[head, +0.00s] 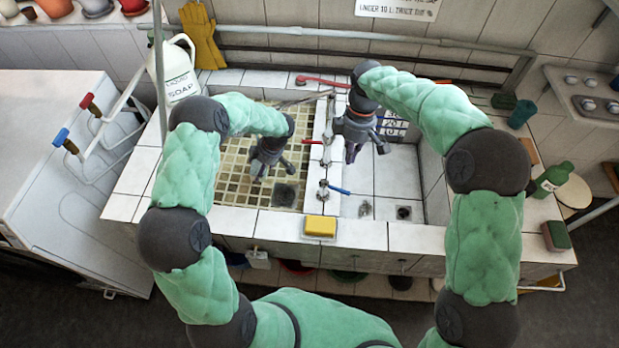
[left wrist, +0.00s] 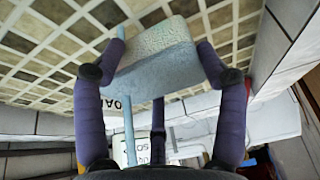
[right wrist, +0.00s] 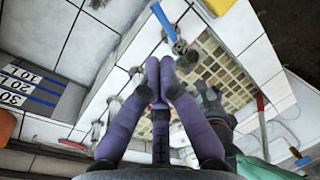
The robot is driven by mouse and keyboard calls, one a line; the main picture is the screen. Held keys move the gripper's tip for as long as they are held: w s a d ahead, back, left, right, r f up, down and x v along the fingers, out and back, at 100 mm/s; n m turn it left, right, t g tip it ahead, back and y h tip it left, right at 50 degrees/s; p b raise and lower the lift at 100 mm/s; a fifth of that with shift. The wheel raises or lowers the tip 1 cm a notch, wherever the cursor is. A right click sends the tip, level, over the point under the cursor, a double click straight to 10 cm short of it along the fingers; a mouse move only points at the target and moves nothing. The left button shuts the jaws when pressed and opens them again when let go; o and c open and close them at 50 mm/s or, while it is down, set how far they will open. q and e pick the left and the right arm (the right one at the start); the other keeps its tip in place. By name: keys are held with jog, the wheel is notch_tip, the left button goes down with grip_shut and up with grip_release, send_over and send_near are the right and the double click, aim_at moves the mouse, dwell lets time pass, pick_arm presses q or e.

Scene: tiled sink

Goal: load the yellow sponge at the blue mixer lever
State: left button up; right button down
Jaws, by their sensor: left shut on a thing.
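The yellow sponge (head: 320,227) lies on the tiled front rim between the two basins, just in front of the blue mixer lever (head: 338,189). The right wrist view shows part of the sponge (right wrist: 216,5) and the blue lever (right wrist: 165,22) at the top. My left gripper (head: 270,172) is over the left, mosaic-tiled basin. In the left wrist view it is shut on a pale blue block (left wrist: 155,58), its fingers at either side. My right gripper (head: 367,150) is over the right basin beside the divider. Its fingertips (right wrist: 160,65) meet with nothing visible between them.
A white soap bottle (head: 172,72) stands at the back left. The front rim beside the sponge is clear.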

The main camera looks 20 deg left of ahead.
jog(key=s+n, duration=0.1)
jog(key=n, duration=0.3)
jog(key=n+g, duration=0.1)
jog(key=n, duration=1.3)
send_over(344, 191)
jog(key=s, duration=0.3)
notch_tip(344, 191, down, 3)
jog(key=x, duration=1)
jog(key=shift+s+a, duration=0.1)
jog(key=shift+a, duration=0.1)
jog(key=w, duration=0.3)
jog(key=shift+r, duration=0.1)
jog(key=shift+w+r, duration=0.15)
jog(key=shift+w, duration=0.3)
jog(key=shift+w+d, duration=0.1)
jog(key=shift+w+d, duration=0.25)
jog(key=shift+w, duration=0.7)
